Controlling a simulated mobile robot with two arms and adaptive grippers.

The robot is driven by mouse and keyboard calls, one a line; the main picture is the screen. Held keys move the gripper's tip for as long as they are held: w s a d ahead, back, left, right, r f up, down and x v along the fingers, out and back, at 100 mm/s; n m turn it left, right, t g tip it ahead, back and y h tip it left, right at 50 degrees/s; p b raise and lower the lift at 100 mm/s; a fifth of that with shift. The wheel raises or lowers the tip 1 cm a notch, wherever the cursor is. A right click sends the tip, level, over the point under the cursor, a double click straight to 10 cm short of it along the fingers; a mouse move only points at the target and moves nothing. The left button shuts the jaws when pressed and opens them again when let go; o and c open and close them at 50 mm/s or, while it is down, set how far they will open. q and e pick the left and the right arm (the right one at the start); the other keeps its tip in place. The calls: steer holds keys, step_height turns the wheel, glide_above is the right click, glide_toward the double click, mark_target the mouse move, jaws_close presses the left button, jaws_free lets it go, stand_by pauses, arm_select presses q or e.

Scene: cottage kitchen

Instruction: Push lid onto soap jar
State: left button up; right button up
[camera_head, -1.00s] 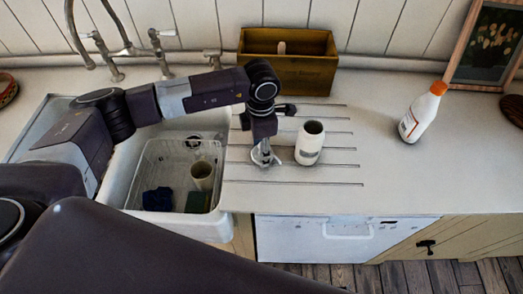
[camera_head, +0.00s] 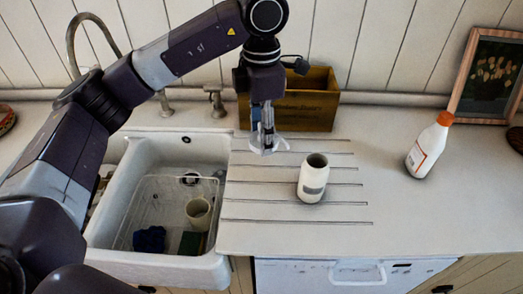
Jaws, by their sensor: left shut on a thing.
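The soap jar (camera_head: 312,183) is white with a grey label band and stands upright on the grooved drainboard. Its dark mouth is open at the top. My left gripper (camera_head: 265,146) points down, to the left of the jar and behind it, raised above the drainboard. It is shut on a small pale thing at its fingertips, apparently the lid (camera_head: 266,151), mostly hidden by the fingers. Gripper and lid are apart from the jar. My right gripper is not in view.
A wooden box (camera_head: 307,100) stands behind, close to my left gripper. A white bottle with an orange cap (camera_head: 428,147) stands at the right. The sink (camera_head: 128,190) at left holds a wire basket with a cup (camera_head: 198,213) and cloths.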

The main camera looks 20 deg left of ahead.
arm_select(q)
steer(key=shift+r, duration=0.3)
